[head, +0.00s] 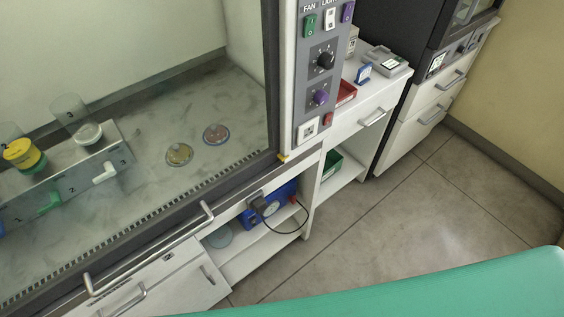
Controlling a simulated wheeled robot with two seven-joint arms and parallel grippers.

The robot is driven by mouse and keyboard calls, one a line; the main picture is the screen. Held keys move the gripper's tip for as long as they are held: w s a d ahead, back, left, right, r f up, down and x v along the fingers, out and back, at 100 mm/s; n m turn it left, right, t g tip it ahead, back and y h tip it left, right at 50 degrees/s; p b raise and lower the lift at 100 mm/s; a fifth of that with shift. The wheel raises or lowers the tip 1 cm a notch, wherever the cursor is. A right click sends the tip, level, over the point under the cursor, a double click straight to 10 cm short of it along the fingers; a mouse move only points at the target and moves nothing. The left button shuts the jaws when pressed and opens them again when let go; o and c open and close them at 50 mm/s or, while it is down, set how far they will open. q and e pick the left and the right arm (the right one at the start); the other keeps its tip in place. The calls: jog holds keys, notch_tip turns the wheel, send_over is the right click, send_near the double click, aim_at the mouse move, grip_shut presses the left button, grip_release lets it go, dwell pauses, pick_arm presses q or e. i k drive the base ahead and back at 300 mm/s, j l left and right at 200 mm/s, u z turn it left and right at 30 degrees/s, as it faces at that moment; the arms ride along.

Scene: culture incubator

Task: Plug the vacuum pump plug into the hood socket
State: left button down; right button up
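The hood socket (307,129) appears as a small white square with a dark centre at the bottom of the hood's grey control panel (321,90). A blue unit that looks like the vacuum pump (284,196) stands on the open shelf under the hood, partly hidden by the counter edge. Neither gripper is in view.
The hood's glass front and handle rail (150,252) fill the left. Inside are two dishes (179,154) and a rack (75,172). A green surface (450,292) covers the lower right. The floor (400,205) between is clear.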

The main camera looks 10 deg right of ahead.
aim_at(258, 206)
jog(key=l+u, duration=0.1)
jog(key=u, duration=0.3)
jog(key=l+u, duration=0.1)
jog(key=u, duration=0.35)
jog(key=l+u, duration=0.15)
jog(key=u, duration=0.25)
jog(key=k+l+u, duration=0.2)
jog(key=l, duration=0.25)
jog(key=l+u, duration=0.2)
jog(key=l, duration=0.25)
jog(key=k+l+u, duration=0.15)
jog(key=l, duration=0.25)
jog(key=k+l+u, duration=0.4)
jog(key=l, duration=0.3)
jog(key=k+l, duration=0.2)
jog(key=l, duration=0.1)
